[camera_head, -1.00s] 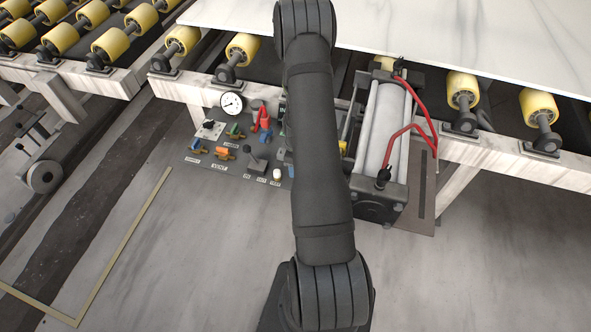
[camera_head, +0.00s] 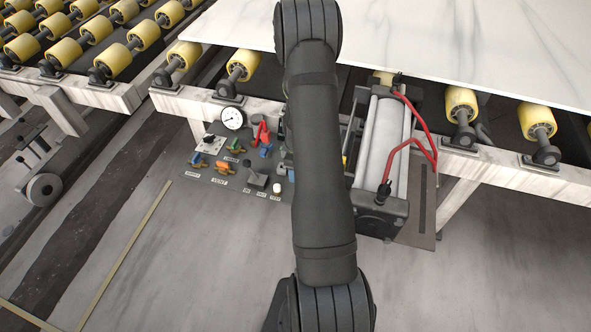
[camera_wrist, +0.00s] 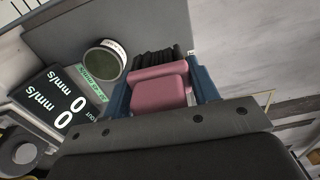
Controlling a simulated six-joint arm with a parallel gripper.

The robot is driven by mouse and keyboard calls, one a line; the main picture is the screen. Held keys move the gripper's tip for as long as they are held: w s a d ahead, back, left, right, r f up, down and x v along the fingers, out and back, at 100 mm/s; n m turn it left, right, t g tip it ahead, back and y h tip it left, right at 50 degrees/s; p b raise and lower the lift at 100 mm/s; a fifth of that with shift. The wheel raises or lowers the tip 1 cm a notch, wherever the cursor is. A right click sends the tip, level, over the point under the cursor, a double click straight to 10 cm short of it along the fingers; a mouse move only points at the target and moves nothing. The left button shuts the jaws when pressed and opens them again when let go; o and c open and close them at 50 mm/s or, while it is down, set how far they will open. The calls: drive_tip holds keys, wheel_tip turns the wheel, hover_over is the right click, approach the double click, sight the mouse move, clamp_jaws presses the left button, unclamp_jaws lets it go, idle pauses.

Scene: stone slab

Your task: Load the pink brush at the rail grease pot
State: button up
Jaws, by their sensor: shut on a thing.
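The pink brush (camera_wrist: 160,88) shows in the wrist view, with dark bristles (camera_wrist: 158,56) at its far end. My gripper (camera_wrist: 161,79) is shut on it, one blue finger on each side. A round pot (camera_wrist: 102,63) with a dark greenish inside and a pale, lettered rim stands just left of the bristles; it looks like the grease pot. The bristles appear beside the pot, apart from its opening in the picture. In the head view my arm hides the gripper, brush and pot.
In the wrist view a readout marked mm/s (camera_wrist: 58,108) lies left of the pot. The head view shows a control panel (camera_head: 222,172) with coloured levers, a gauge (camera_head: 232,119), a cylinder with red hoses (camera_head: 383,150), yellow rollers (camera_head: 242,65) and a white slab (camera_head: 420,35).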

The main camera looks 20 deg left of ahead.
drive_tip(key=w+r, duration=0.1)
drive_tip(key=w, duration=1)
drive_tip(key=shift+a+f, duration=0.15)
drive_tip(key=shift+f, duration=1.25)
drive_tip(key=shift+a+f, duration=0.15)
drive_tip(key=shift+f, duration=1.25)
drive_tip(key=shift+f, duration=0.55)
wheel_tip(320, 180, up, 7)
idle(0.3)
idle(0.6)
